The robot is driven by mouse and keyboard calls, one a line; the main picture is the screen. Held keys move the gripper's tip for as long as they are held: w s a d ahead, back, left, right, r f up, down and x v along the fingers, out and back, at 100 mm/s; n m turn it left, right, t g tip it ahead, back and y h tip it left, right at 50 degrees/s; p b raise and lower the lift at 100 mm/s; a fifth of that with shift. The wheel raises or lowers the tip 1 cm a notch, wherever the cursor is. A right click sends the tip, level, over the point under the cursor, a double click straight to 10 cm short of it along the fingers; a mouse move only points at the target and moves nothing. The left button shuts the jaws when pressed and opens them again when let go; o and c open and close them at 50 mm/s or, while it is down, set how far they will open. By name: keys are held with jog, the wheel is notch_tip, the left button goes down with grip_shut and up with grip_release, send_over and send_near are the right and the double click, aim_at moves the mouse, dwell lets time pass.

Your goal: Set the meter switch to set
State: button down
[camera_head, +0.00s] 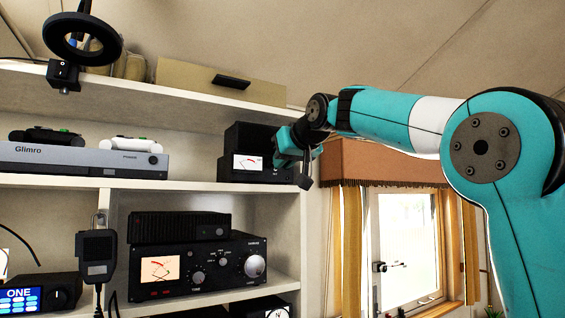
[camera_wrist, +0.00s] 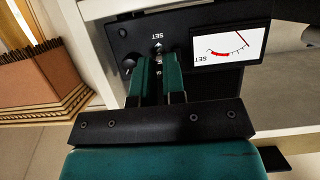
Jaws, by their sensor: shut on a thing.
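The black meter box (camera_head: 263,178) stands at the right end of the middle shelf, its white dial lit. In the wrist view its dark front panel (camera_wrist: 183,25) is upside down, with the white dial (camera_wrist: 230,46) and red needle to the right. A SET label shows just beyond the fingertips. My gripper (camera_wrist: 158,62) has its teal fingers shut on the meter switch (camera_wrist: 159,53) at the panel. Most of the switch is hidden between the fingers, so I cannot tell its position. In the head view my gripper (camera_head: 298,150) is at the box's right side.
A round black knob (camera_wrist: 129,63) sits just left of the fingers in the wrist view. A grey Glimro console (camera_head: 80,158) is further left on the same shelf. A black radio (camera_head: 195,265) stands below. A window (camera_head: 405,240) with curtains is at the right.

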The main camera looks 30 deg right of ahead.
jog(key=f+t+b, duration=0.2)
jog(key=b, duration=0.4)
jog(key=shift+s+b, duration=0.2)
jog(key=shift+b, duration=0.2)
jog(key=f+t+b, duration=0.1)
jog(key=t+b, duration=0.1)
jog(key=b, duration=0.2)
jog(key=t+b, duration=0.1)
jog(key=b, duration=0.2)
jog(key=t+b, duration=0.2)
jog(key=b, duration=0.2)
jog(key=shift+f, duration=0.4)
jog(key=t+b, duration=0.2)
jog(key=b, duration=0.1)
jog(key=shift+w, duration=0.15)
jog(key=shift+t+b, duration=0.3)
jog(key=shift+b, duration=0.05)
jog(key=c, duration=1.5)
grip_release()
